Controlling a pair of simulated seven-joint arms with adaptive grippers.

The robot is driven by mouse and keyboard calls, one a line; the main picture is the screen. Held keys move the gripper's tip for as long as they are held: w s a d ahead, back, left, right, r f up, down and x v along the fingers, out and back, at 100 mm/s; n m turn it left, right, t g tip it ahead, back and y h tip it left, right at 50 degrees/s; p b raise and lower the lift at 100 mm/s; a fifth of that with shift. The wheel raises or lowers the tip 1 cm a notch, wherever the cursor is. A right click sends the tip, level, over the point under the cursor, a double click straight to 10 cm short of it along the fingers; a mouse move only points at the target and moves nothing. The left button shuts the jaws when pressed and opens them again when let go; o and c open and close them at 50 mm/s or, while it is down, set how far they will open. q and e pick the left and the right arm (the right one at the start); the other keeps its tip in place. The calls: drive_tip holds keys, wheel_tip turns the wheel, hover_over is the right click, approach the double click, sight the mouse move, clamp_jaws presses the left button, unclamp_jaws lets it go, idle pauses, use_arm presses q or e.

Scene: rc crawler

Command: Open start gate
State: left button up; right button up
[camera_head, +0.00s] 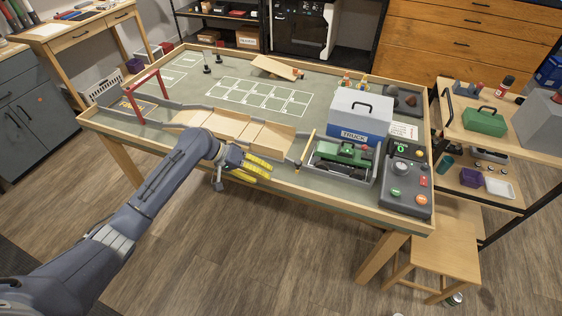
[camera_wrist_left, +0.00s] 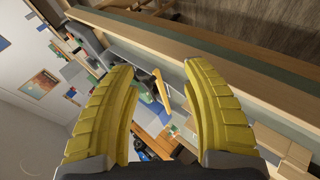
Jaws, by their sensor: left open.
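The start gate appears to be the thin tan bar (camera_head: 307,147) on the table, just left of the grey start bay (camera_head: 318,166). The green crawler (camera_head: 350,153) sits in that bay. My left gripper (camera_head: 263,169) is open and empty at the table's front edge, to the left of the bar and apart from it. In the left wrist view, a tan-orange bar (camera_wrist_left: 161,90) shows beyond the gap between my open yellow fingers (camera_wrist_left: 158,68); it looks like the same gate bar. My right gripper is in neither view.
Wooden ramp panels (camera_head: 235,128) lie behind my left gripper. A white and blue truck box (camera_head: 361,112) stands behind the bay. A grey control console (camera_head: 405,175) with buttons is right of it. A red arch (camera_head: 147,92) stands at the table's left. The wooden table rim (camera_head: 300,193) runs along the front.

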use_arm(q)
drive_tip(key=w+d+r+m+y, duration=0.2)
drive_tip(key=w+d+r+m, duration=0.1)
drive_tip(key=d+r+m, duration=0.4)
drive_tip(key=m+y, duration=0.2)
drive_tip(key=y, duration=0.1)
approach(298, 162)
drive_tip(key=shift+t, duration=0.4)
drive_tip(key=x, duration=1)
drive_tip(key=shift+s, duration=0.4)
drive_tip(key=shift+c, duration=0.2)
clamp_jaws()
